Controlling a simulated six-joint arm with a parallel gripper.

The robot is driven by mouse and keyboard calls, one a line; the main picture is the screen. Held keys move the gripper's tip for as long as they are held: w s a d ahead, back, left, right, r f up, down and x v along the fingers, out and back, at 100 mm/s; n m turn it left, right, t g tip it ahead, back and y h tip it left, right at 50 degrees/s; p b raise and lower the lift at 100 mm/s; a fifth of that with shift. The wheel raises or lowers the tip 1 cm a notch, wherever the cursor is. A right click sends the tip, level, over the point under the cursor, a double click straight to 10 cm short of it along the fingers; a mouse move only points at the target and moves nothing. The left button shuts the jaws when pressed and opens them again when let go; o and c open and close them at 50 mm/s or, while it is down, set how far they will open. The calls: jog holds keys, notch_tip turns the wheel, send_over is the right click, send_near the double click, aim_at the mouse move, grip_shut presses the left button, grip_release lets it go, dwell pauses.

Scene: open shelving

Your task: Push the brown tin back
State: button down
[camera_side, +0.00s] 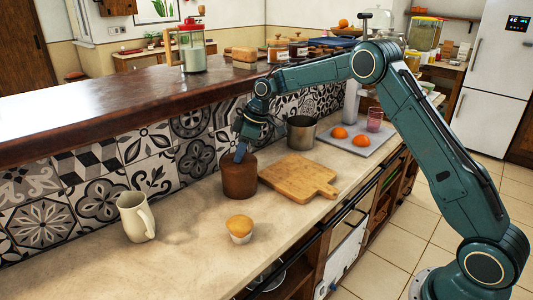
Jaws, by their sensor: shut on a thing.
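The brown tin (238,180) stands upright on the pale counter, close to the patterned tile wall behind it. My gripper (240,154) reaches down from above and is shut on the upper part of the tin. The fingers hide part of the tin's top. I cannot tell whether the tin touches the tiles.
A cream mug (136,217) stands to the left and a muffin (239,229) in front. A wooden cutting board (299,177) lies just right of the tin. A metal pot (301,133) and a grey tray (378,143) with oranges are farther right. A dark wooden ledge (110,105) runs above the tiles.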

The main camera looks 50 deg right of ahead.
jog(key=c, duration=1.2)
grip_release()
jog(key=shift+r, duration=0.2)
jog(key=v, duration=1.3)
jog(key=shift+r, duration=0.25)
jog(key=shift+s+d, duration=0.1)
jog(key=shift+s, duration=0.05)
